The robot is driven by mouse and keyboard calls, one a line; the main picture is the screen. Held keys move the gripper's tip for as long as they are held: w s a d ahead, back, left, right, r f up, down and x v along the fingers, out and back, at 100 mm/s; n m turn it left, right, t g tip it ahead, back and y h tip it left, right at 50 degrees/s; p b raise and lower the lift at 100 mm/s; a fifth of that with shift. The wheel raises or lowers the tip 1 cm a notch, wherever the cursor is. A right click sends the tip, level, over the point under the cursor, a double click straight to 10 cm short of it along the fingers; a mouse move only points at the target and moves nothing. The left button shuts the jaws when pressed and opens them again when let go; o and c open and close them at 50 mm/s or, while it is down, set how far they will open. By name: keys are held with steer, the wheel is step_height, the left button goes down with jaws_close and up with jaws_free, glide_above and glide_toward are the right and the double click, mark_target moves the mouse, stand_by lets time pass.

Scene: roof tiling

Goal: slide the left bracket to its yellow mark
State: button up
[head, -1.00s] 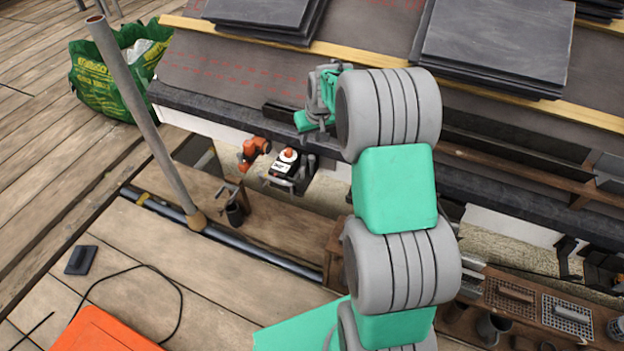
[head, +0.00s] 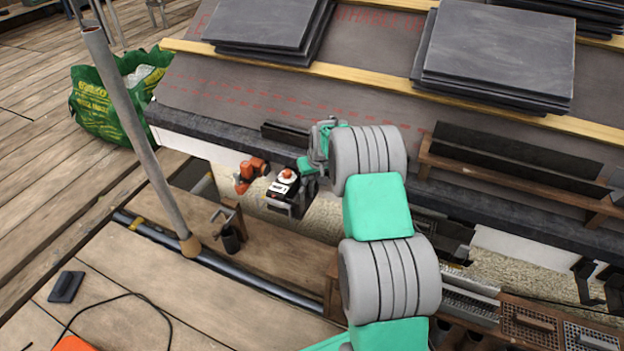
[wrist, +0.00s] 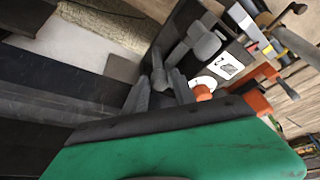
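My gripper (head: 314,160) is at the roof's front edge in the head view, seen small and partly covered by my arm. In the wrist view its dark grey fingers (wrist: 160,90) are close together near the dark edge board. I cannot make out the left bracket for certain; a black bracket-like piece (head: 584,278) shows at the far right. No yellow mark shows clearly on the edge.
A black device with an orange top (head: 287,190) and an orange tool (head: 249,174) sit just below my gripper. A slanted grey pole (head: 140,140) stands at the left. Slate stacks (head: 495,55) lie on the roof. A wooden rack (head: 520,176) is to the right.

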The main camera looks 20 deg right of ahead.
jaws_close()
stand_by(1.3)
